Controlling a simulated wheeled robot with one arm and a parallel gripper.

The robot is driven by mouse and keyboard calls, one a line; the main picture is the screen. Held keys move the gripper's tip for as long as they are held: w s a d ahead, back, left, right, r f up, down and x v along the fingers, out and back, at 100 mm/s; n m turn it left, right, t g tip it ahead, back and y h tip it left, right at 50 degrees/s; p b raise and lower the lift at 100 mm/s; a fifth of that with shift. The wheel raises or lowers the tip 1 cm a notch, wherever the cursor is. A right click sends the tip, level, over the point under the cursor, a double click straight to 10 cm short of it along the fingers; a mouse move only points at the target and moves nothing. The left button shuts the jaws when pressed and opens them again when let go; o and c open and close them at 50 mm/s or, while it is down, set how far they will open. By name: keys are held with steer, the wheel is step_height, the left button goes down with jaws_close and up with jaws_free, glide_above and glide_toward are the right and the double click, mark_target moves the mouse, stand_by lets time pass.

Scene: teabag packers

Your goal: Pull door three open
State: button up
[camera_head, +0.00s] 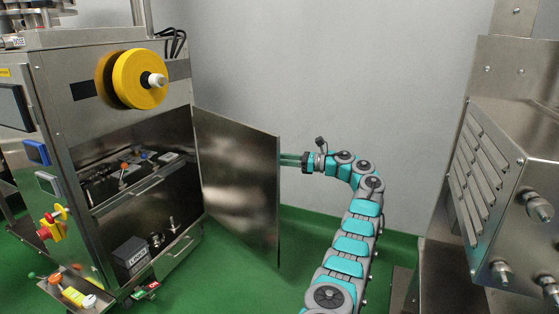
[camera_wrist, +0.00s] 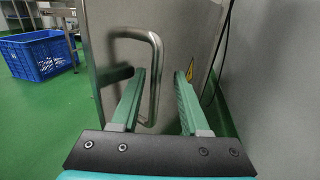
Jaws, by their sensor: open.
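A steel door (camera_head: 237,185) stands swung open from the cabinet of the machine at left in the head view. No door number can be read. My gripper (camera_head: 285,160) is at the door's free edge, on its outer side, and the door partly hides the fingers. In the wrist view, a bent steel handle (camera_wrist: 154,60) stands out from the door (camera_wrist: 97,50). My gripper (camera_wrist: 160,75) is open there. The handle's upright bar shows between the green fingers, nearer the left one. I cannot tell whether they touch.
The machine's open cabinet (camera_head: 130,150) holds dark parts on two levels. A yellow reel (camera_head: 140,80) sits above it. Another steel machine (camera_head: 500,150) stands at right. A blue crate (camera_wrist: 40,55) is on the green floor. Floor below the door is clear.

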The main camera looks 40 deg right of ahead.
steer(key=p+v, duration=0.2)
steer(key=v, duration=0.5)
steer(key=shift+s+d+p, duration=0.25)
steer(key=shift+s+p, duration=0.1)
steer(key=shift+p, duration=0.05)
steer(key=shift+c, duration=0.3)
